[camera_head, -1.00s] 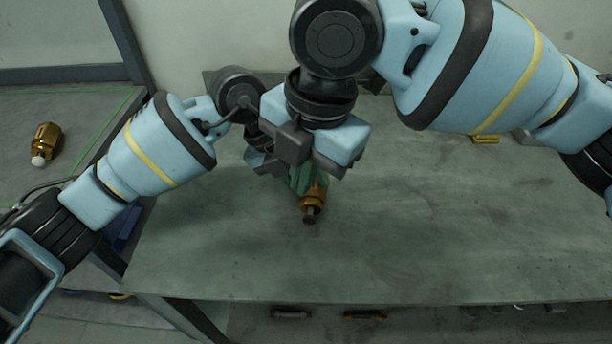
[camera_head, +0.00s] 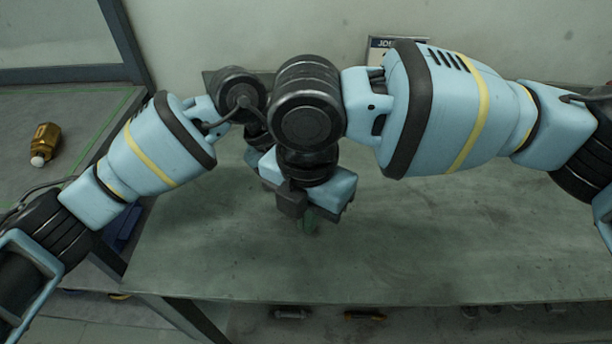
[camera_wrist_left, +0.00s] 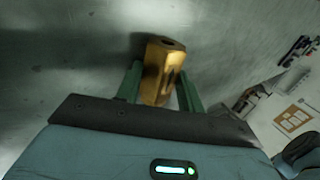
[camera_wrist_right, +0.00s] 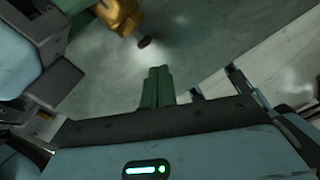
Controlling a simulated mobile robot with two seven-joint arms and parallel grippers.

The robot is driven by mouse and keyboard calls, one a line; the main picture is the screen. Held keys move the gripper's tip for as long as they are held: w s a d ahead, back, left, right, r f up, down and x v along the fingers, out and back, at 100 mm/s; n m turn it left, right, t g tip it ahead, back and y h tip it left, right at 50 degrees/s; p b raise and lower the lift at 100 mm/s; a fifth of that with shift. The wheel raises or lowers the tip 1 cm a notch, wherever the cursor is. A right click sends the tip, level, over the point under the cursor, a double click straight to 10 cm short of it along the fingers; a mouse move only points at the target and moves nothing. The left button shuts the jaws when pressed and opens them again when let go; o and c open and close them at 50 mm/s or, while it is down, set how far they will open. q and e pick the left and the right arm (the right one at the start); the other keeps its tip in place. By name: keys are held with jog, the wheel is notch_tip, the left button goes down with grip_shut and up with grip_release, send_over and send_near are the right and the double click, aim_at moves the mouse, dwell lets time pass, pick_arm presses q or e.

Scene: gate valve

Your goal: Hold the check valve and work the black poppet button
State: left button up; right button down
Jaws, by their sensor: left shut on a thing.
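The brass check valve (camera_wrist_left: 163,62) is between the green fingers of my left gripper (camera_wrist_left: 158,88), which is shut on it. In the right wrist view the brass body (camera_wrist_right: 119,12) shows at the top, beside my left gripper. A dark round end, likely the black poppet button (camera_wrist_right: 144,42), faces away from that body. My right gripper (camera_wrist_right: 158,86) has its green fingers together, with nothing visible between them. Its tips are close to the dark end but look apart from it. In the head view the right gripper (camera_head: 311,222) hides the valve and most of the left gripper.
A second brass valve with a white end (camera_head: 45,143) lies on the side table at the left. The grey-green workbench (camera_head: 450,240) is clear at the right and front. A sign (camera_head: 385,45) stands at the back wall. Small parts lie below the bench's front edge.

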aim_at(305, 261)
jog(key=shift+f, duration=0.7)
jog(key=shift+f, duration=0.2)
dwell(1.5)
jog(key=shift+f, duration=1.7)
jog(key=shift+w, duration=0.2)
jog(key=shift+s, duration=0.1)
jog(key=shift+s+a+f, duration=0.1)
jog(key=shift+s, duration=0.7)
jog(key=shift+s+a+f, duration=0.1)
jog(key=shift+s, duration=0.65)
